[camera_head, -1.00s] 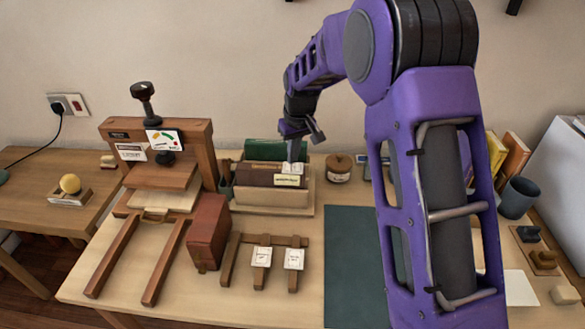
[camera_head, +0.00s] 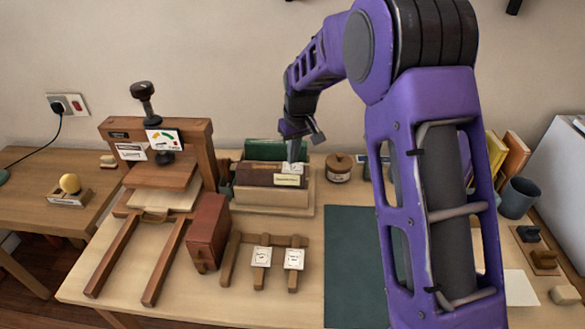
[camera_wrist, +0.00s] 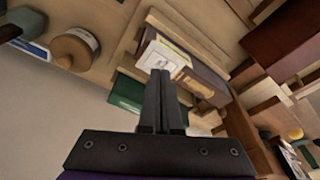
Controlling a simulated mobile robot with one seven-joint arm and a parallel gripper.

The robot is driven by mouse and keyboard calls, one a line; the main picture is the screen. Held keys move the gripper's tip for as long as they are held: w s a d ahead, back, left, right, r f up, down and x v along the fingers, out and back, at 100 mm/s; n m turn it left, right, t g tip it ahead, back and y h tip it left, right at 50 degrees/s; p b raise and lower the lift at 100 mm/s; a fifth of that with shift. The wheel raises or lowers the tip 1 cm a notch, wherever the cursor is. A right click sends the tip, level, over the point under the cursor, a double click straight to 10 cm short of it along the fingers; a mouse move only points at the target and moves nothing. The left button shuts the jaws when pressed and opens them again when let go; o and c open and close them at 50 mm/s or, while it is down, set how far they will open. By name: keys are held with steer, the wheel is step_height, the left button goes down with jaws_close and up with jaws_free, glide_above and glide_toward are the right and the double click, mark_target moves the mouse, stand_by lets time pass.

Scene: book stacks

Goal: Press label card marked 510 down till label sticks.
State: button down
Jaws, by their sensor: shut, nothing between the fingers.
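A white label card (camera_head: 291,169) lies on the brown book (camera_head: 258,175) held in a wooden cradle (camera_head: 262,209); its print is too small to read. In the wrist view the card (camera_wrist: 163,58) shows just beyond my fingertips. My gripper (camera_head: 293,157) is shut and empty, pointing down at the card. Its fingertips (camera_wrist: 160,75) overlap the card's near edge in the wrist view; I cannot tell for certain whether they touch it. Two more white cards, a left one (camera_head: 261,256) and a right one (camera_head: 294,259), sit on a wooden rack.
A wooden press (camera_head: 160,165) stands left of the cradle, with a reddish-brown block (camera_head: 208,232) in front of it. A green book (camera_head: 276,149) stands behind the brown one. A round wooden pot (camera_head: 339,168) is close on the right. The dark green mat (camera_head: 352,250) is clear.

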steer(key=shift+s+f+b, duration=0.1)
steer(key=shift+f+b, duration=0.35)
steer(key=shift+f, duration=0.4)
stand_by(1.4)
steer(key=shift+r, duration=0.15)
steer(key=shift+r+p, duration=2.4)
steer(key=shift+r, duration=1.05)
